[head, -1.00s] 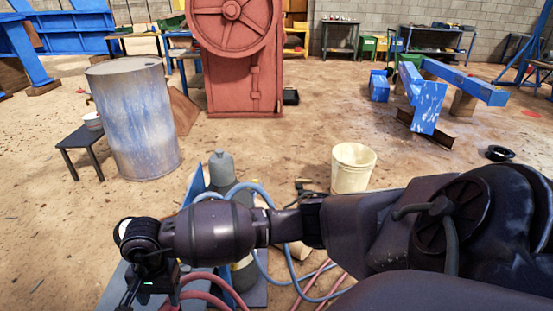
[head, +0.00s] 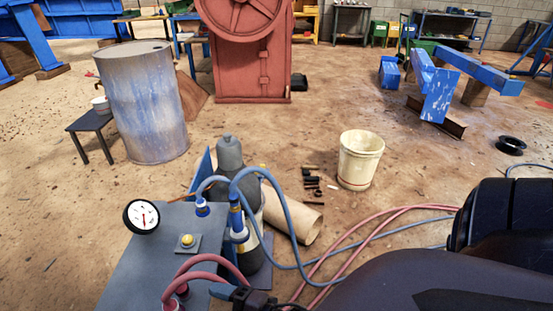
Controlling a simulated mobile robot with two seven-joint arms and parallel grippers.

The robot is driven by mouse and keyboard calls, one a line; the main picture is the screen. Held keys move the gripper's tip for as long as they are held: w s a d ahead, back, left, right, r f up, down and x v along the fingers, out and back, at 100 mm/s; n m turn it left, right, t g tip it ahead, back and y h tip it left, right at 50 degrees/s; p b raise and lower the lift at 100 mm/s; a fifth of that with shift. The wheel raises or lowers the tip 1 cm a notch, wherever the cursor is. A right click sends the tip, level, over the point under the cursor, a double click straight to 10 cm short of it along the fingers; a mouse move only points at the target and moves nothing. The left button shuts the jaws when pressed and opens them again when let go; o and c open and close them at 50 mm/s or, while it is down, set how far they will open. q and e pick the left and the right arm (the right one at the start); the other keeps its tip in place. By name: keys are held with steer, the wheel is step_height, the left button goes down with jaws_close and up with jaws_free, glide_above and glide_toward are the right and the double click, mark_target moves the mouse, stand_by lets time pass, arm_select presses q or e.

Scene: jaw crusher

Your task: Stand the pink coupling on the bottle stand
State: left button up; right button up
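Two pink hoses (head: 214,258) arch down to fittings on the grey box at the bottom; a pinkish-red coupling end (head: 182,290) shows there, its lower part cut off by the frame. A grey gas bottle (head: 230,153) stands upright behind the box, with a blue panel (head: 203,166) beside it. These seem to be the bottle stand, its base (head: 264,268) largely hidden by the bottle and hoses.
The grey box (head: 150,262) carries a white gauge (head: 141,217), a yellow button and blue hose fittings. Blue hoses loop over the bottle. A drum (head: 142,104) stands left.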

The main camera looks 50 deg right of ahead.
steer(key=s+d+f+m+g+h, duration=0.3)
steer(key=s+d+f+m, duration=0.1)
steer(key=s+m, duration=0.2)
steer(key=s+d+f+m+g+h, duration=0.2)
steer(key=s+d+f+m+g, duration=0.1)
steer(key=s+d+f+m, duration=0.2)
steer(key=s+m, duration=0.2)
steer(key=m, duration=0.1)
steer(key=shift+s+f+h, duration=0.15)
steer(key=shift+s+h, duration=0.05)
steer(key=shift+h, duration=0.2)
arm_select(q)
steer(key=shift+s, duration=0.1)
arm_select(e)
steer(key=shift+s, duration=0.1)
